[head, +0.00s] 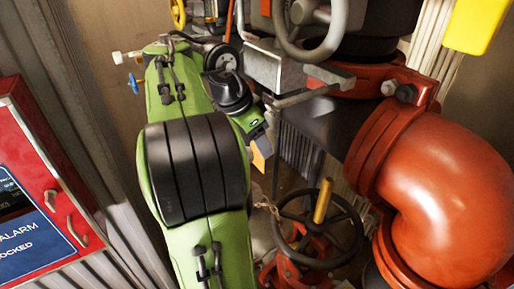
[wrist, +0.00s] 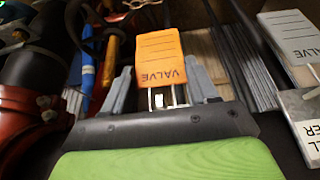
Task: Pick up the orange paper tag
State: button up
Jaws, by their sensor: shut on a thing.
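The orange paper tag (wrist: 160,55) is printed with "VALVE" and several ruled lines. In the wrist view it sits between the two grey fingers of my gripper (wrist: 163,80), which is shut on it. In the head view only a small part of the tag (head: 259,160) shows, just below my gripper (head: 262,145). My green arm and the gripper hide the rest of it there.
A black handwheel (head: 342,240) with a yellow grip stands below and right of my gripper. A large red pipe elbow (head: 450,195) fills the right. A red alarm box (head: 55,205) is at left.

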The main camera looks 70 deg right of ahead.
jog(key=shift+r+p, duration=0.65)
jog(key=shift+r, duration=0.05)
jog(key=shift+w+a+r, duration=0.2)
jog(key=shift+w, duration=0.05)
jog(key=w+a+p, duration=0.3)
jog(key=w+a, duration=0.8)
jog(key=a, duration=0.2)
jog(key=shift+w+a+f, duration=0.15)
